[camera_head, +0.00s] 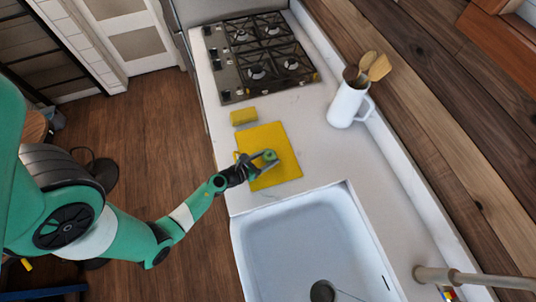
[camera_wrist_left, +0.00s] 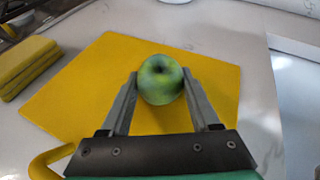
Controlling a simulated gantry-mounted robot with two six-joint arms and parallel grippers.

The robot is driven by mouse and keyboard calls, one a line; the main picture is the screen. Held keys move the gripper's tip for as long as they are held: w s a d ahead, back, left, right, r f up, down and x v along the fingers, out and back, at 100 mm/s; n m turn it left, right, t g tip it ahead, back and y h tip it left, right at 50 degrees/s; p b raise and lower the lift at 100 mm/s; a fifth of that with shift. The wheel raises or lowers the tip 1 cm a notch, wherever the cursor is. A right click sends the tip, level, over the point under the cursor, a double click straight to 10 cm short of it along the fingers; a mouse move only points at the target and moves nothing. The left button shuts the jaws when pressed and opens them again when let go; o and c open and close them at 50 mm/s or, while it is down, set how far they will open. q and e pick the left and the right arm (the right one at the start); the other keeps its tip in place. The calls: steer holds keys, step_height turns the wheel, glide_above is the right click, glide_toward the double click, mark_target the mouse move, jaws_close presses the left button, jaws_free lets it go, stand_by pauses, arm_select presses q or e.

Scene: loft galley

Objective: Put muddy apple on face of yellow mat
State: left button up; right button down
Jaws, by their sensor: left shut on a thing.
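The yellow mat (camera_head: 281,167) lies flat on the white counter between the stove and the sink, and it fills much of the left wrist view (camera_wrist_left: 95,85). The apple (camera_wrist_left: 160,79) is green with darker patches. My left gripper (camera_wrist_left: 160,84) is shut on it, with one finger on each side. In the head view the apple (camera_head: 269,155) shows over the mat at the tip of my left gripper (camera_head: 262,160). I cannot tell whether the apple touches the mat. My right gripper is not in view.
A yellow sponge (camera_head: 243,117) lies beside the mat, on the stove side. The black gas stove (camera_head: 258,58) is beyond it. A white jug (camera_head: 347,103) with wooden spoons stands at the right. The white sink (camera_head: 305,235) is on the near side.

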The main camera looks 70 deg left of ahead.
arm_select(q)
steer(key=o, duration=1.4)
steer(key=shift+r, duration=0.2)
steer(key=v, duration=1)
steer(key=shift+s+d+p, duration=0.1)
steer(key=shift+s+p, duration=0.25)
steer(key=shift+s, duration=0.05)
steer(key=shift+s+d+r, duration=0.25)
steer(key=shift+s, duration=0.25)
